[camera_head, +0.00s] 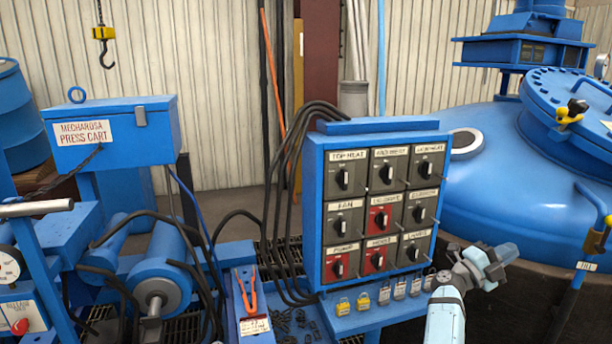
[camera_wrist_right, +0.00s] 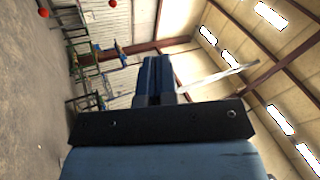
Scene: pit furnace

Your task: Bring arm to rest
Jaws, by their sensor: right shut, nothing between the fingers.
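My right arm comes in from the bottom right in the head view. Its light blue and grey gripper (camera_head: 492,262) is held in the air to the right of the control panel's lower right corner. In the right wrist view the dark blue fingers (camera_wrist_right: 155,78) are together with nothing between them. The blue control panel (camera_head: 433,150) carries grey and red rotary switches with labels. The gripper appears apart from the panel. My left gripper is not in view.
Yellow and grey padlocks (camera_head: 362,301) line the shelf below the panel, close to my right arm. The large blue furnace vessel (camera_head: 480,200) stands behind and right. A press cart (camera_head: 120,130) with hoses stands left. A crane hook (camera_head: 106,50) hangs upper left.

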